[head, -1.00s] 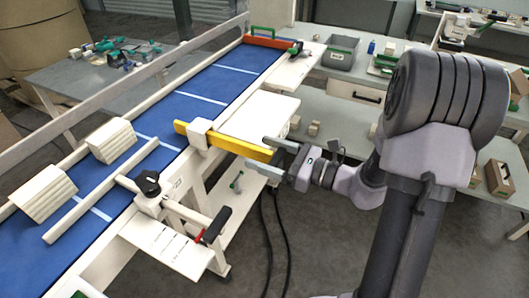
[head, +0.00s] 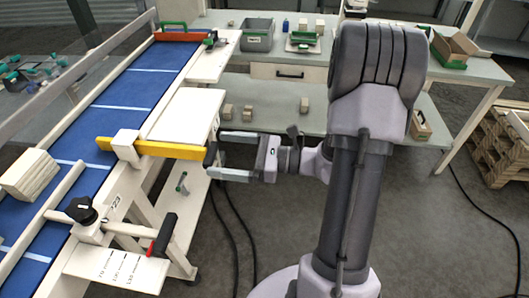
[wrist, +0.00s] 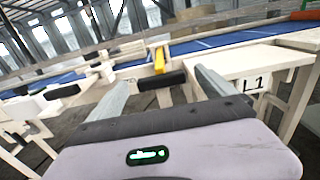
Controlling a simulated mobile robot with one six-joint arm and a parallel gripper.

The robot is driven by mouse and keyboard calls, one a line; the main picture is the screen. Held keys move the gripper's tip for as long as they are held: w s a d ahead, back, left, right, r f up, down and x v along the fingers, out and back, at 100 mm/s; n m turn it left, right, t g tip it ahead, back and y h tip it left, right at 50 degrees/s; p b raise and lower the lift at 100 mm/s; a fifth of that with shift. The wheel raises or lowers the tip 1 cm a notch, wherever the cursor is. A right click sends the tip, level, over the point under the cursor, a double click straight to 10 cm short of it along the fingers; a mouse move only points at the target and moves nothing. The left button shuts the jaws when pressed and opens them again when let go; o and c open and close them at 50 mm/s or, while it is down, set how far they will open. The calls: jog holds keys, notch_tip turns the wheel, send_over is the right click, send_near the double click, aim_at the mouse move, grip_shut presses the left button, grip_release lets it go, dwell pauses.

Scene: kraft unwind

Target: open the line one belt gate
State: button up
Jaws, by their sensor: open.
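The belt gate is a yellow bar (head: 165,149) running through a white block (head: 125,144) at the right side of the blue belt (head: 125,92). Its left end reaches over the belt. A black handle (head: 211,151) sits at its right end, and this handle also shows in the wrist view (wrist: 162,80). My gripper (head: 216,153) is open, with its fingers on either side of the handle's end. In the wrist view, the handle lies across the gap near the fingertips (wrist: 163,85); I cannot tell whether they touch it.
A white plate marked L1 (wrist: 254,84) is right of the fingers in the wrist view. A black knob (head: 81,210) and a red-black lever (head: 162,236) are nearer on the conveyor. A wooden block (head: 30,175) is on the belt. A bench (head: 300,72) stands behind.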

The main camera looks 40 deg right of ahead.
jog(key=p+v, duration=0.2)
jog(key=v, duration=0.8)
jog(key=shift+s+d, duration=0.2)
jog(key=shift+s, duration=0.05)
jog(key=shift+r, duration=0.1)
jog(key=s+a+r+n+g+h, duration=0.1)
jog(key=s+a+n+g+h, duration=0.15)
jog(key=a+n+g, duration=0.55)
jog(key=s+a+r+n+g+h, duration=0.1)
jog(key=s+a+r+n+g, duration=0.25)
jog(key=a, duration=0.55)
jog(key=s+r+n+t+h, duration=0.1)
jog(key=n+h, duration=0.1)
jog(key=n, duration=0.1)
jog(key=s+a+r+n+t+h, duration=0.1)
jog(key=r+n+t+h, duration=0.1)
jog(key=n+h, duration=0.1)
jog(key=a+r+n+t+h, duration=0.1)
jog(key=n+h, duration=0.1)
jog(key=n, duration=0.3)
jog(key=shift+s+a+r+t, duration=0.25)
jog(key=shift+s, duration=0.15)
